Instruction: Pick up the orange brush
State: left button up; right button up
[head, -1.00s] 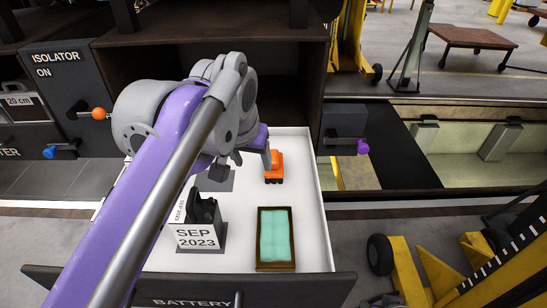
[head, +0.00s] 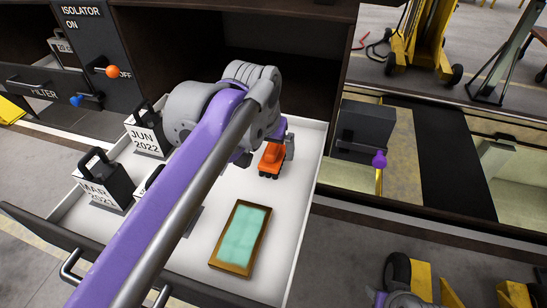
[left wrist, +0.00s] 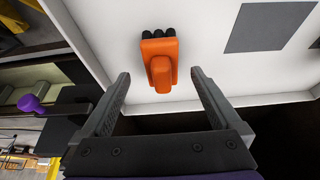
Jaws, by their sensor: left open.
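The orange brush (head: 271,158), with dark bristles at one end, lies in the white open drawer (head: 285,215) near its back right. My left gripper (head: 272,148) is over the brush's back end, and my arm hides part of it in the head view. In the left wrist view my left gripper (left wrist: 160,76) is open, with one finger to each side of the brush (left wrist: 160,62). The handle end points between the fingertips, and the bristles point away. There are gaps on both sides, with no contact visible.
A wood-framed tray with a green pad (head: 242,236) lies in front of the brush. Dated black-handled blocks (head: 147,138) stand at the drawer's left. The dark cabinet (head: 290,80) rises behind the drawer. A purple-knobbed lever (head: 379,160) is to the right.

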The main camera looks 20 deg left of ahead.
aim_at(271, 150)
pick_arm(q)
jog(key=x, duration=0.5)
jog(key=shift+w+a, duration=0.15)
jog(key=shift+w, duration=0.15)
grip_shut()
notch_tip(271, 150, up, 10)
jog(key=shift+r+p, duration=0.1)
jog(key=shift+p, duration=0.3)
jog(key=c, duration=0.7)
grip_release()
jog(key=c, duration=0.6)
